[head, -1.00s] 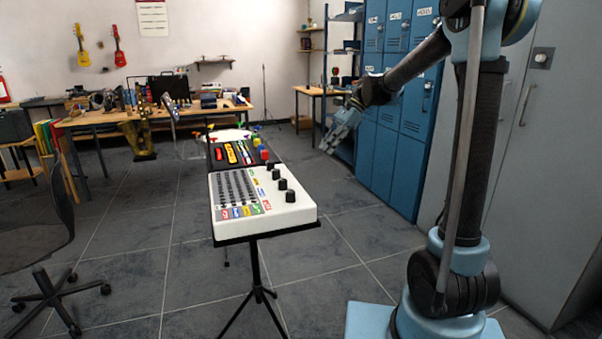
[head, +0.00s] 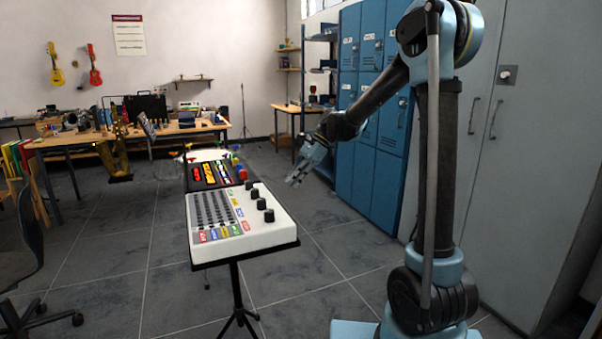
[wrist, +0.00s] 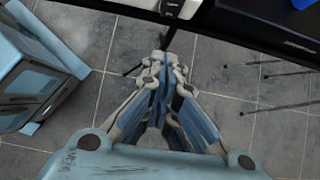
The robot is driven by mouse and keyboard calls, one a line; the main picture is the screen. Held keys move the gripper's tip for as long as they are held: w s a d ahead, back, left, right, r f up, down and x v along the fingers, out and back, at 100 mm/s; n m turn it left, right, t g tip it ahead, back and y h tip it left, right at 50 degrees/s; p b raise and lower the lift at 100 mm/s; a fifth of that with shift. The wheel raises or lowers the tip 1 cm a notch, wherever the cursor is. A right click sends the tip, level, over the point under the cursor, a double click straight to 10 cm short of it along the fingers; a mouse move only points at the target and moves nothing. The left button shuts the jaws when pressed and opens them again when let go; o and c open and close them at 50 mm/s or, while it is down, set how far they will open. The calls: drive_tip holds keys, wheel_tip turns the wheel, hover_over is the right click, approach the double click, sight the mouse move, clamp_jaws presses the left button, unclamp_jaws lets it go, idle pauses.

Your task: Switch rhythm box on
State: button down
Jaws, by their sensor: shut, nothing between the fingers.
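A white box (head: 257,235) with several black knobs, rows of dark sliders or keys and a row of coloured buttons lies on a black tripod stand. A dark box (head: 203,186) with coloured parts on top sits just behind it. Which of the two is the rhythm box, I cannot tell. My gripper (head: 294,183) is shut and empty, held to the right of both boxes and apart from them, tilted downward. In the wrist view, my closed fingers (wrist: 165,62) point toward a dark edge at the top, with grey floor beneath. A switch cannot be made out.
Blue lockers (head: 372,140) stand behind my arm, and a grey cabinet (head: 525,150) stands at right. A wooden bench (head: 190,130) with many items is at the back. A dark chair (head: 22,240) is at left. Tiled floor is open around the stand.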

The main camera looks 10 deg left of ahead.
drive_tip(key=s+a+f, duration=0.3)
drive_tip(key=a, duration=0.2)
idle(0.4)
drive_tip(key=shift+s+a+f, duration=0.2)
drive_tip(key=shift+a, duration=0.1)
drive_tip(key=shift+r, duration=0.1)
drive_tip(key=shift+r, duration=0.7)
